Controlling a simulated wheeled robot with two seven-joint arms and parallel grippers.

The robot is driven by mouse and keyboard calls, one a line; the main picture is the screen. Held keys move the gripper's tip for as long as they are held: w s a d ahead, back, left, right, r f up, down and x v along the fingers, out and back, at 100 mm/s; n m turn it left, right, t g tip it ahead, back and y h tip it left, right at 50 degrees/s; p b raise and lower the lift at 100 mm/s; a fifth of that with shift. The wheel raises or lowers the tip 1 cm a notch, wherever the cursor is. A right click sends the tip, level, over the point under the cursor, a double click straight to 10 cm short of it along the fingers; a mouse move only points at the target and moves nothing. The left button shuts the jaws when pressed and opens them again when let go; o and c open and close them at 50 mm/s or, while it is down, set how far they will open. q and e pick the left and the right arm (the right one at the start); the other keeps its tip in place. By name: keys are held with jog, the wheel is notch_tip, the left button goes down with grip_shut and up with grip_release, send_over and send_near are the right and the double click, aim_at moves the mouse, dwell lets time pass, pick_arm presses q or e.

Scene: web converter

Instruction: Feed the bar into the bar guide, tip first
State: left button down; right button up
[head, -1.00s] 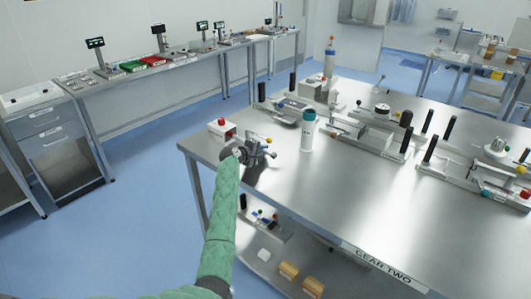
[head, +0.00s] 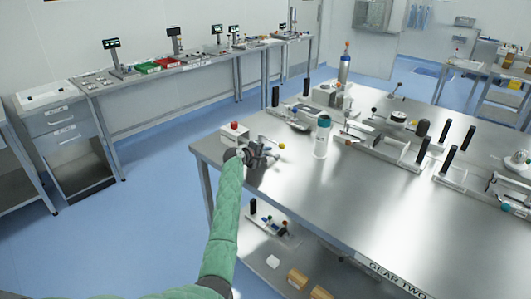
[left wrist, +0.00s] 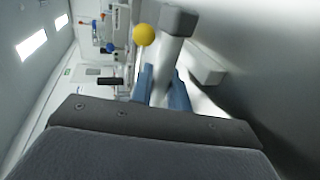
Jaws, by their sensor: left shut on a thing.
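My left gripper (head: 262,157) is over the near-left corner of the steel table, beside a small white box with a red button. In the left wrist view its blue fingertips (left wrist: 162,90) are shut on a light grey bar (left wrist: 168,58). A darker grey block (left wrist: 179,20) shows at the bar's far end. A yellow ball (left wrist: 144,34) shows just left of the bar; I cannot tell if it is joined to it. In the head view the yellow ball (head: 281,146) is right of the gripper. I cannot tell which fixture is the bar guide. My right gripper is not in view.
The red-button box (head: 234,132) is close behind my gripper. A white bottle with a teal lid (head: 321,138) stands to the right. Fixtures with black posts (head: 420,142) fill the table's back. The table's front (head: 350,205) is clear.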

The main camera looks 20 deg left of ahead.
pick_arm(q)
jog(key=shift+d+f, duration=0.1)
jog(key=shift+f, duration=0.05)
jog(key=shift+f, duration=0.2)
